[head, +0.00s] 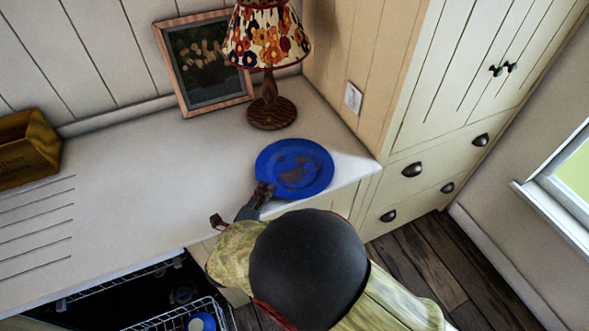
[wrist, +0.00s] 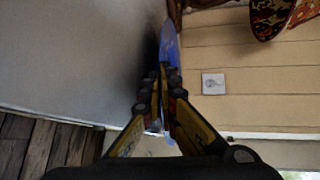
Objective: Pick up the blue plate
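The blue plate (head: 294,168), with brown smears on its face, is at the right end of the counter, in front of the lamp. In the wrist view the plate (wrist: 171,48) shows nearly edge-on, as a thin blue strip. My gripper (head: 263,191) is at the plate's near left rim. In the wrist view my gripper's fingers (wrist: 163,82) are close together, with the rim between them. A dark shadow lies beside the plate there. I cannot tell whether the plate touches the counter. My arm hides part of the counter's front edge.
A lamp (head: 268,45) with a flowered shade stands behind the plate, beside a framed picture (head: 205,62). A wooden box (head: 24,150) is at the far left of the counter (head: 150,190). An open dishwasher rack (head: 180,318) is below. A tall cupboard (head: 440,90) stands right.

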